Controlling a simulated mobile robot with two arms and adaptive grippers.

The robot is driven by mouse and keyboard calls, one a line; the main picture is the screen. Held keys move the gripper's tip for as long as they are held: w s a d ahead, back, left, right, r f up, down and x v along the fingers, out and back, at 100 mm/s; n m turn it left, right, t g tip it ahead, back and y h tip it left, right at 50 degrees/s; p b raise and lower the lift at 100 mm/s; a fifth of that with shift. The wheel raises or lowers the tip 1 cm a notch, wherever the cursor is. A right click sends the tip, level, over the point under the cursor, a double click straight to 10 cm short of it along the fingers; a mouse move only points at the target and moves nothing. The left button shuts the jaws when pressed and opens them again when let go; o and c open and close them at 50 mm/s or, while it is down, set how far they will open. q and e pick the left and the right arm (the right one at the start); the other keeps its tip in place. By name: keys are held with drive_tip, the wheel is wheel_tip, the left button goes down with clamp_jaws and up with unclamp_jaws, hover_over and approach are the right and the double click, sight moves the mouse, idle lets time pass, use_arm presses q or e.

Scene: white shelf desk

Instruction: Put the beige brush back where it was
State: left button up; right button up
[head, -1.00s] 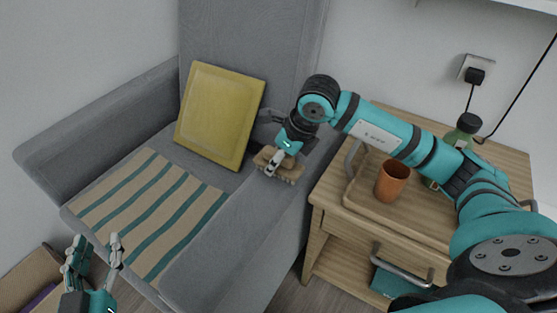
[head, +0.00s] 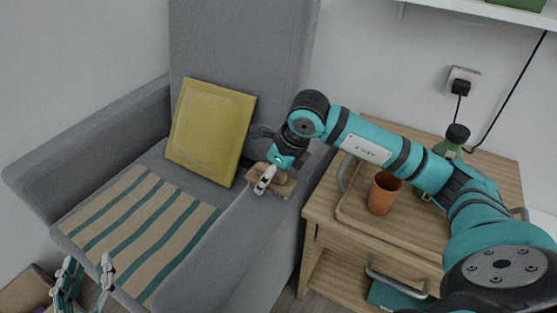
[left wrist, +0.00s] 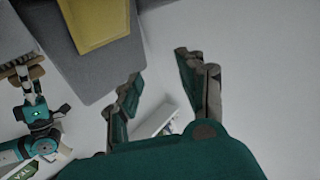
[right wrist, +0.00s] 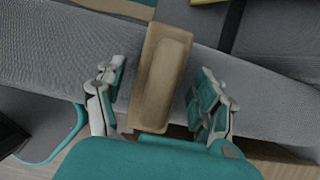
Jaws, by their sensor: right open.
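The beige brush (head: 284,187) lies on the sofa's right armrest (head: 232,232). In the right wrist view the brush (right wrist: 160,75) shows as a long tan block with a raised top. My right gripper (head: 268,177) is over the brush. It is open, with its fingers (right wrist: 160,88) on either side of the brush and visible gaps on both sides. My left gripper (head: 87,263) is open and empty at the lower left, in front of the sofa. Its spread fingers (left wrist: 163,80) show in the left wrist view.
A yellow cushion (head: 210,132) leans on the grey sofa, beside a striped cloth (head: 135,235). To the right, a wooden cabinet (head: 330,232) carries a tray with an orange cup (head: 383,193) and a green bottle (head: 451,144). My right arm extends over the cabinet.

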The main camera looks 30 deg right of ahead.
use_arm(q)
drive_tip(key=s+a+f+g+y+p, duration=0.2)
drive_tip(key=s+f+g, duration=0.3)
drive_tip(key=f, duration=0.5)
drive_tip(key=shift+s+a+f+g+p, duration=0.35)
drive_tip(key=shift+a+g, duration=0.2)
drive_tip(key=shift+g, duration=0.65)
use_arm(e)
drive_tip(key=v, duration=1.2)
use_arm(q)
drive_tip(key=shift+s, duration=0.1)
use_arm(e)
drive_tip(key=shift+a, duration=0.1)
